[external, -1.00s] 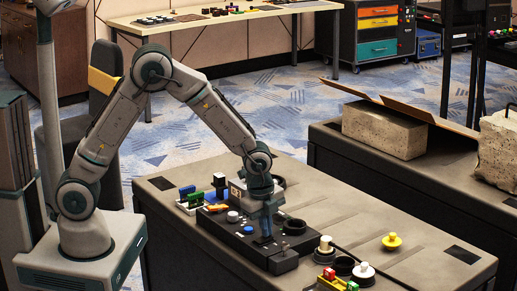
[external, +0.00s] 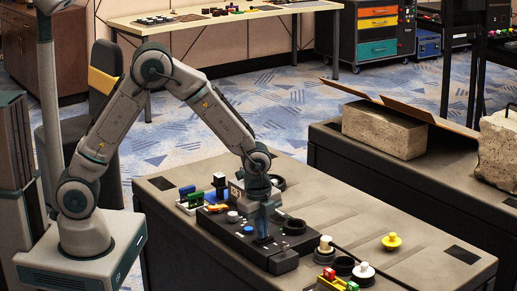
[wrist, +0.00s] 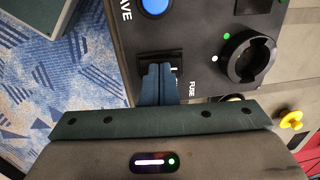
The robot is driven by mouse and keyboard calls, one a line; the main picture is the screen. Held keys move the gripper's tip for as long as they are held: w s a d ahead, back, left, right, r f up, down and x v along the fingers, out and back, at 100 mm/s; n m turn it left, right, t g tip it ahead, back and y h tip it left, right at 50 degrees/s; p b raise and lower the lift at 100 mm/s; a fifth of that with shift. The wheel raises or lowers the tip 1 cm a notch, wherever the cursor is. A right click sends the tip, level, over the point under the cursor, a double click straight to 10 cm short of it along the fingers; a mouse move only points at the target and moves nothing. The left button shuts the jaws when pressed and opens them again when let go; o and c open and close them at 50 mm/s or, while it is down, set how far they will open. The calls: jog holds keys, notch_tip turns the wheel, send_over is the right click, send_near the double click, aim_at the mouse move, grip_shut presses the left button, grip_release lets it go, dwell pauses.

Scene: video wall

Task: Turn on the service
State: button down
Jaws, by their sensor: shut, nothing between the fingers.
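The black control panel (external: 282,263) lies on the bench. In the wrist view the panel (wrist: 195,35) carries a black switch housing (wrist: 160,58) beside the printed word "FUSE". My gripper (external: 263,238) is shut and empty, pointing down at the panel. In the wrist view its fingertips (wrist: 160,70) are over this housing and hide most of it; I cannot tell whether they touch it or how it is set. A blue button (wrist: 155,5) is above it, beside letters ending in "AVE". A round black ring-shaped part (wrist: 249,57) is to the right, near small green and white dots.
On the bench (external: 345,213), several coloured blocks stand behind the panel. A yellow knob (external: 391,242), a white-topped knob (external: 325,244) and more parts are to its right. The bench's far right middle is mostly clear. A cardboard-lidded stone block (external: 385,130) is on another bench.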

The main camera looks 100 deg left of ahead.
aim_at(259, 241)
notch_tip(259, 241, up, 14)
jog(key=s+d+p, duration=0.1)
jog(key=p, duration=0.1)
jog(key=shift+s+d, duration=0.3)
jog(key=shift+f, duration=0.15)
jog(key=shift+w+a+b, duration=0.45)
jog(key=shift+w+b, duration=0.15)
jog(key=shift+b, duration=1)
jog(key=f, duration=0.4)
jog(key=w+a+f, duration=0.1)
jog(key=f, duration=0.8)
jog(key=shift+w+a+f, duration=0.25)
jog(key=shift+f, duration=0.05)
jog(key=shift+a, duration=0.1)
